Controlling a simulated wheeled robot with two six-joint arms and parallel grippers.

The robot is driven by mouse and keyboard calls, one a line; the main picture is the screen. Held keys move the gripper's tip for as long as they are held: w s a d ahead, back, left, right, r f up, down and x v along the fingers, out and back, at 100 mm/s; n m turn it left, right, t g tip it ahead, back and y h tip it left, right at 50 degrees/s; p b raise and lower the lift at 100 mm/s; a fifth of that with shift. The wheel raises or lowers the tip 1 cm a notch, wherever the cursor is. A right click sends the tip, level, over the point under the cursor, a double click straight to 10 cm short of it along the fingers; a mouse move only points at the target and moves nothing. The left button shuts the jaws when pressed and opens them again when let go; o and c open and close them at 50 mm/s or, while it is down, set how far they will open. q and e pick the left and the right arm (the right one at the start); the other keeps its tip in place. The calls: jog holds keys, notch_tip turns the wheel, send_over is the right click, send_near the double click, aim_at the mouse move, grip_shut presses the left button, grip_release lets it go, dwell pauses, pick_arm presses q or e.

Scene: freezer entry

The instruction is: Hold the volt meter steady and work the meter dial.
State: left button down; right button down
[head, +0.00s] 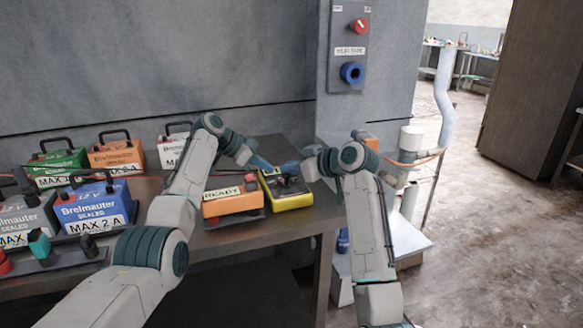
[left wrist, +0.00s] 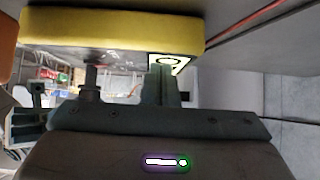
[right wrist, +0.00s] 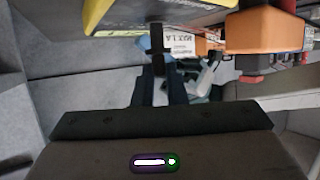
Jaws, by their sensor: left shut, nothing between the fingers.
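The yellow volt meter (head: 290,197) stands near the right end of the bench, with dark parts on its top. Its yellow body also fills the top of the left wrist view (left wrist: 110,35) and the right wrist view (right wrist: 105,12). My left gripper (head: 262,164) is shut and empty; its tips (left wrist: 160,75) are close to a white label with a dark ring (left wrist: 170,63), and I cannot tell if they touch. My right gripper (head: 290,167) is at the meter's far right side. Its fingers (right wrist: 160,82) are around or beside a dark upright part; whether they grip it is unclear. The dial is not clearly visible.
An orange READY box (head: 232,204) stands just left of the meter. Several battery units, including a blue one (head: 88,210), crowd the bench's left. A wall panel (head: 348,50) with red and blue knobs is behind. Open floor lies to the right.

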jog(key=shift+s+a, duration=0.1)
jog(key=shift+a, duration=0.05)
jog(key=shift+s+a+m+t+h, duration=0.15)
jog(key=shift+m+t+h, duration=0.85)
jog(key=shift+m, duration=0.2)
jog(key=shift+m+t+h, duration=0.6)
jog(key=shift+m+h, duration=0.3)
jog(key=c, duration=1.5)
grip_release()
jog(key=shift+o, duration=0.2)
jog(key=v, duration=1.2)
